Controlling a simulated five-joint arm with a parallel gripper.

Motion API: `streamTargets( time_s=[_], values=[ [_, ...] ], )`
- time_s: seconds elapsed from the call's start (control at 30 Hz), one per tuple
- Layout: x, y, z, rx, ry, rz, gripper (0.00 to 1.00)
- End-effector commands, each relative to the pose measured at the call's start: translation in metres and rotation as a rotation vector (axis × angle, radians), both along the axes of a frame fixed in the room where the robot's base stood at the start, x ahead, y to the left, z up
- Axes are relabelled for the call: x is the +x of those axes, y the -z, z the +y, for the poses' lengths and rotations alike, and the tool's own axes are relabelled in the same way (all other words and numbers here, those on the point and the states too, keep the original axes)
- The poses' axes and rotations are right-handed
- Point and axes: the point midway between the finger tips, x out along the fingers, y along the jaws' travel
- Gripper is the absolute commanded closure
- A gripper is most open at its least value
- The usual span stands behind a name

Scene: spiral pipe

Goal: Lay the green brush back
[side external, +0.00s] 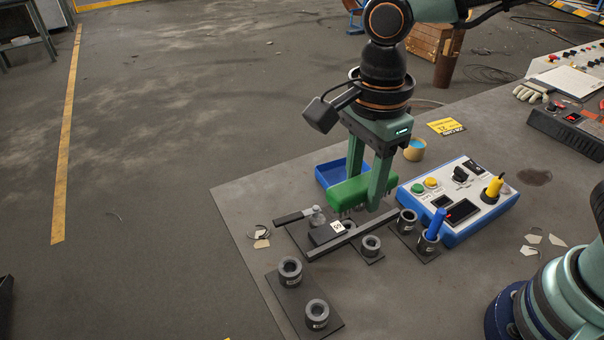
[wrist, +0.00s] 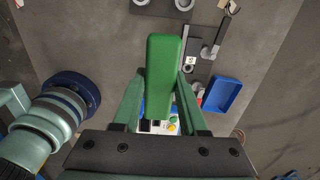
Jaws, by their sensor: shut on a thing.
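The green brush (side external: 361,190) is a green block with dark bristles on its underside. My gripper (side external: 366,198) is shut on it and holds it above the table, over the bar and the small dark fixture. In the wrist view the brush (wrist: 164,75) lies lengthwise between the two fingers of my gripper (wrist: 160,98). A blue tray (side external: 331,173) sits on the table just behind and left of the brush; it also shows in the wrist view (wrist: 222,96), right of the brush, and its visible floor looks empty.
A blue and white control box (side external: 452,208) stands to the right, with a yellow knob and a blue peg (side external: 436,224) near it. Several dark ring sockets (side external: 290,271) stand on plates in front. A dark bar (side external: 352,236) and a lever fixture (side external: 318,219) lie below the brush.

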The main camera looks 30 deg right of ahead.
Motion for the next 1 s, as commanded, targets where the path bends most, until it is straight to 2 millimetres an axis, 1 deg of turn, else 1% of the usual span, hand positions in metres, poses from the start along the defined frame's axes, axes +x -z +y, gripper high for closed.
streamTargets(
  time_s=[0.03, 0.13, 0.2, 0.27, 0.37, 0.7, 0.8, 0.9, 1.0],
  values=[
    [-0.007, -0.006, 0.001, 0.003, -0.002, -0.003, 1.0],
    [-0.016, -0.012, 0.002, 0.001, -0.001, -0.002, 1.0],
    [-0.019, -0.011, 0.002, 0.0, 0.0, 0.0, 1.0],
    [-0.02, -0.004, 0.001, -0.003, 0.001, 0.003, 1.0],
    [-0.021, 0.016, 0.001, -0.005, 0.002, 0.006, 1.0],
    [-0.021, 0.1, 0.0, -0.006, 0.001, 0.008, 1.0],
    [-0.021, 0.121, 0.001, -0.005, 0.001, 0.007, 1.0],
    [-0.02, 0.137, 0.001, -0.003, 0.001, 0.004, 1.0],
    [-0.02, 0.145, 0.001, -0.002, 0.001, 0.002, 1.0]
  ],
)
